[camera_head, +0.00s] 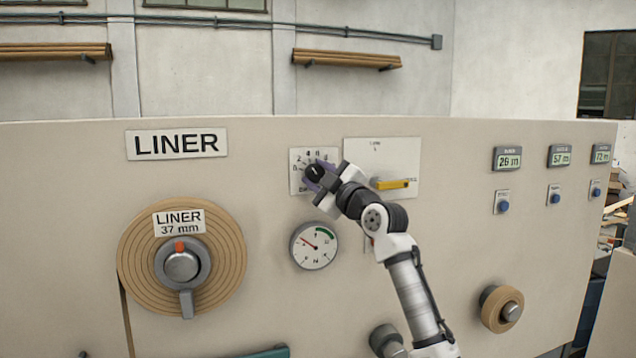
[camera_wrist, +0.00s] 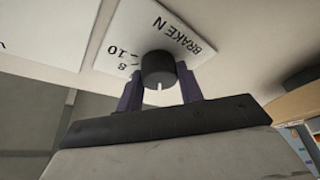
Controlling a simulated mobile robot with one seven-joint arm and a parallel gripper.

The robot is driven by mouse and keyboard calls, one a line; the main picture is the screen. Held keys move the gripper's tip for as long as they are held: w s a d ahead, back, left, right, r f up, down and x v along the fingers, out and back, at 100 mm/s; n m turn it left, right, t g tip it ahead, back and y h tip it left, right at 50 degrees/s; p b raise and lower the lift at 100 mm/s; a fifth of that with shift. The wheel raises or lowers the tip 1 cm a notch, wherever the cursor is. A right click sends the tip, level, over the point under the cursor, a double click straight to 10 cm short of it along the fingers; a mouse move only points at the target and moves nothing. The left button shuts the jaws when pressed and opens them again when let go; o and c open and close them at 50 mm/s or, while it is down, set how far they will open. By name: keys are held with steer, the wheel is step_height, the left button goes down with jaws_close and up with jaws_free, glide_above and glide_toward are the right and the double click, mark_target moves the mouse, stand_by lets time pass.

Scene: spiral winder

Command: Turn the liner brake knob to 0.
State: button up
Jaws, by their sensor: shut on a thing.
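The liner brake knob (camera_head: 313,170) is a small black round knob on a white dial plate (camera_head: 296,157) with numbers around it. It also shows in the wrist view as a black cylinder (camera_wrist: 158,66) with a white line on its near side. My gripper (camera_head: 318,174) reaches it from the lower right. In the wrist view its purple fingers (camera_wrist: 161,90) stand on both sides of the knob, shut on it. The plate there shows 8, 10 and "BRAKE N" upside down. The gripper hides part of the dial, and I cannot tell which number the line points to.
A white plate with a yellow lever (camera_head: 392,184) is just right of my gripper. A round gauge (camera_head: 314,246) sits below the knob. The liner roll (camera_head: 137,255) is at the left. Several displays (camera_head: 508,158) with blue buttons are at the right, above a tape roll (camera_head: 493,308).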

steer(key=n+g, duration=0.1)
steer(key=n, duration=0.3)
steer(key=shift+g, duration=0.3)
steer(key=shift+n+g+p, duration=0.8)
steer(key=shift+n+p, duration=0.1)
steer(key=shift+n, duration=1.2)
steer(key=shift+h, duration=0.3)
steer(key=o, duration=1)
steer(key=shift+d, duration=0.1)
steer(key=b+v, duration=0.4)
steer(key=v, duration=0.9)
steer(key=shift+s+d, duration=0.2)
steer(key=shift+s, duration=0.1)
